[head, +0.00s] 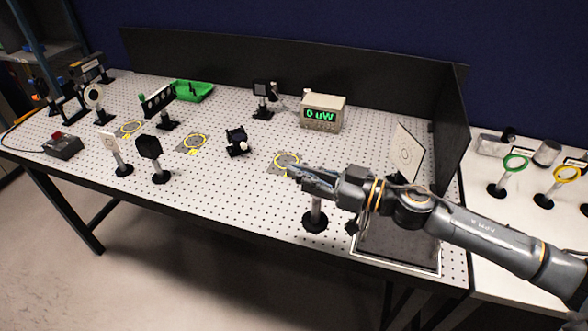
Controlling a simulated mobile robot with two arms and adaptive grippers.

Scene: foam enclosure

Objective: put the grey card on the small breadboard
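My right gripper (296,172) reaches in from the right over the large perforated table. Its fingers are seen edge-on, so I cannot tell whether they are open or shut. Below it a post on a round black base (314,219) stands on the table, its top hidden behind my arm. A flat grey plate, apparently the small breadboard (402,248), lies at the front right corner, partly covered by my arm. My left gripper is out of view.
A smaller pale card on a post (112,148) and a black mount (150,150) stand front left. A meter (322,113) reads 0 uW. Yellow rings mark the table. Black panels (450,125) wall the back and right. A side table (510,240) holds ringed posts.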

